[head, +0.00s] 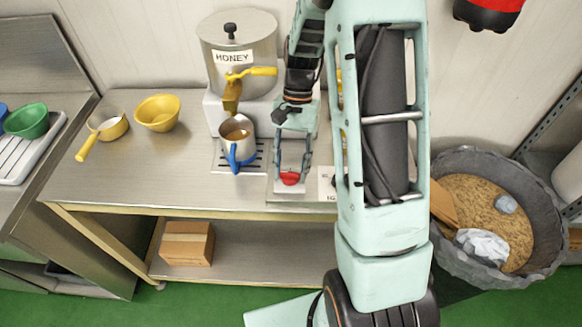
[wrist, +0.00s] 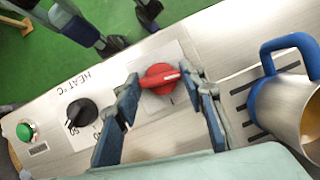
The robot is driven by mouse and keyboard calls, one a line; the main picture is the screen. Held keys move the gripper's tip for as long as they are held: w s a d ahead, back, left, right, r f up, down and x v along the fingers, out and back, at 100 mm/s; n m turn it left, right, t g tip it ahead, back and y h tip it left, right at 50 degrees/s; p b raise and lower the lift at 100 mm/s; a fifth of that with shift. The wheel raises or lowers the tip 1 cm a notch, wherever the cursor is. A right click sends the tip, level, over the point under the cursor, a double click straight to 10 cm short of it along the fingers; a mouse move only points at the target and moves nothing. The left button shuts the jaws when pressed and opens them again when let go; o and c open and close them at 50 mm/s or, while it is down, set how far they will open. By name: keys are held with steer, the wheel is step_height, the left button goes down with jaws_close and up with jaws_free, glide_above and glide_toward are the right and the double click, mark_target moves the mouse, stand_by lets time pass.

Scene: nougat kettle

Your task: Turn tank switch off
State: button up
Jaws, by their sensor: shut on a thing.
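The tank switch (wrist: 160,79) is a red rotary knob with a white pointer line, set on a pale plate on the metal control panel. In the wrist view its pointer line points to the right. A mark like "I" is on the plate below the knob. In the head view the red knob (head: 291,179) shows at the counter's front, below my gripper (head: 292,163). In the wrist view the fingers of my gripper (wrist: 161,82) stand on either side of the knob and are shut on it. Part of the plate is hidden behind the fingers.
A black heat knob (wrist: 82,115) and a green button (wrist: 25,132) are on the same panel. A metal jug with blue handle (head: 238,134) stands close by, under the honey tank's yellow tap (head: 232,95). A yellow bowl (head: 158,112) and yellow pan (head: 107,125) stand left.

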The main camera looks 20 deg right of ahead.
steer(key=shift+n+h, duration=0.4)
steer(key=shift+n, duration=0.7)
steer(key=o, duration=1.2)
steer(key=shift+c, duration=0.2)
steer(key=v, duration=1.2)
steer(key=shift+w, duration=0.2)
